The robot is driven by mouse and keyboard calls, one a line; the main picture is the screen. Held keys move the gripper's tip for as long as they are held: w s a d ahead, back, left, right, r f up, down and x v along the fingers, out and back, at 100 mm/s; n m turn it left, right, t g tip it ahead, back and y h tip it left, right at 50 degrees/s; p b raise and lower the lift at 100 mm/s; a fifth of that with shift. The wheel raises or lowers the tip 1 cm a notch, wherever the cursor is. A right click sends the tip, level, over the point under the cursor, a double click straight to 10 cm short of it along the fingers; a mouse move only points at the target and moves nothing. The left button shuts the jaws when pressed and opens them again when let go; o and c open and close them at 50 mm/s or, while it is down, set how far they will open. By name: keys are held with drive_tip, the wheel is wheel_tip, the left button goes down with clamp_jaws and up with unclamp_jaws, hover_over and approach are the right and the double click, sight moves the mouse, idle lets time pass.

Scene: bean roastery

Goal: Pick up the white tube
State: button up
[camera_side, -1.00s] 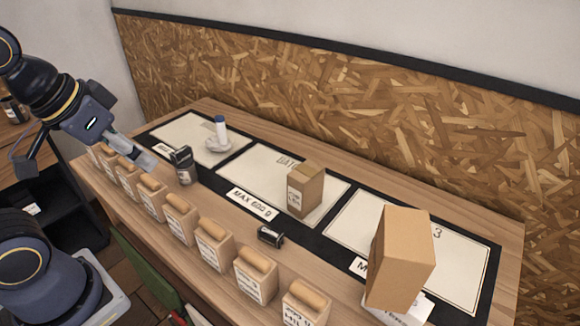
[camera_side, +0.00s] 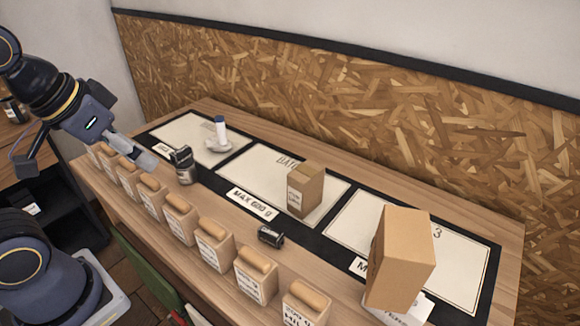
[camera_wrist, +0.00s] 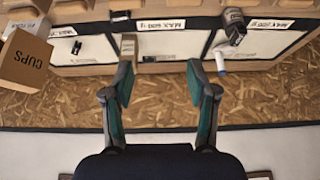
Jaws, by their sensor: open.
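In the wrist view the tube (camera_wrist: 220,61) shows as a short white shape just right of the right finger. My gripper (camera_side: 146,160) hangs over the near left part of the table, to the left of the tube and apart from it. In the wrist view its two teal-padded fingers (camera_wrist: 159,72) are spread with nothing held between them.
A black device (camera_side: 184,165) stands between my gripper and the panels. Several wooden boxes (camera_side: 213,247) line the near edge. A small carton (camera_side: 307,190) stands on the middle panel, a large carton (camera_side: 402,258) at right. A small black item (camera_side: 271,237) lies in front.

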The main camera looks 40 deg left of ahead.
drive_tip(key=w+a+r+m+t, duration=0.1)
drive_tip(key=w+a+r, duration=0.1)
drive_tip(key=w+r, duration=0.45)
drive_tip(key=w+a+r, duration=0.2)
drive_tip(key=w+r, duration=0.1)
drive_tip(key=w, duration=0.7)
drive_tip(key=n+g, duration=0.2)
drive_tip(key=n, duration=0.1)
hover_over(221, 129)
drive_tip(key=s, duration=0.5)
wheel_tip(221, 129, down, 16)
drive_tip(key=shift+y, duration=0.3)
drive_tip(key=x, duration=1)
drive_tip(key=shift+s+a+f, duration=0.1)
drive_tip(key=shift+a, duration=0.05)
drive_tip(key=x, duration=0.5)
drive_tip(key=shift+f, duration=0.4)
